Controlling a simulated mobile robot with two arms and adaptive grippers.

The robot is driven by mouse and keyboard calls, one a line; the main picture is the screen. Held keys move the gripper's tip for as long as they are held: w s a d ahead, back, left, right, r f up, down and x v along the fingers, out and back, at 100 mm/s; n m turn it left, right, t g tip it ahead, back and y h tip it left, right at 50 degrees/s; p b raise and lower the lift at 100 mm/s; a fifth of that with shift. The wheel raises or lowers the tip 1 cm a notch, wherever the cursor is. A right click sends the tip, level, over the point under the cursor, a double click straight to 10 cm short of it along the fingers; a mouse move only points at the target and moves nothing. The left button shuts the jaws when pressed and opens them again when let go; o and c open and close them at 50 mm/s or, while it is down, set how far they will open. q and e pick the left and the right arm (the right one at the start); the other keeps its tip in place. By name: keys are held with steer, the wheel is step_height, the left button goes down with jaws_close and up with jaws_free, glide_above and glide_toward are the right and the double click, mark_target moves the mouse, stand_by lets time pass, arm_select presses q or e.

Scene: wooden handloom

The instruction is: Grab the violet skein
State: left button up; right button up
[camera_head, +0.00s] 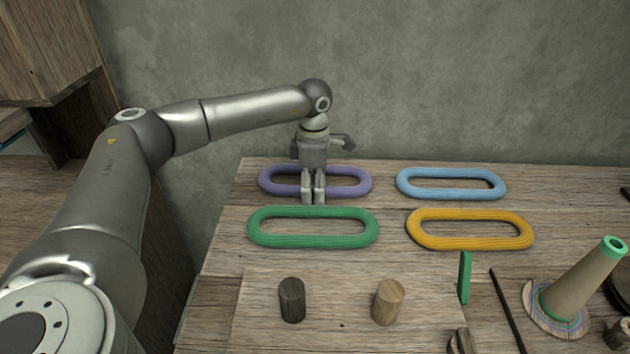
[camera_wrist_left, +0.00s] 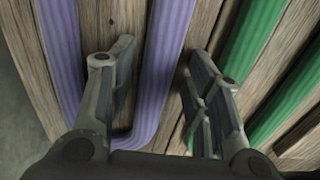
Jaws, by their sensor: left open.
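The violet skein (camera_head: 348,188) is a long ribbed oval loop lying flat at the back left of the wooden table. My left gripper (camera_head: 313,198) points down over its middle and hides part of it. In the left wrist view, one long side of the violet skein (camera_wrist_left: 168,52) runs between the two open fingers of my left gripper (camera_wrist_left: 158,58). One finger is over the inside of the loop. The other is over the strip of wood between the violet and green skeins. The fingers look apart from the strand. My right gripper is not in view.
A green skein (camera_head: 313,240) lies just in front, a blue skein (camera_head: 451,197) to the right, and a yellow skein (camera_head: 470,243) front right. A grey wall (camera_head: 480,80) rises behind.

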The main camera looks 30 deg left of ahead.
arm_select(q)
jaws_close()
steer(key=shift+r, duration=0.1)
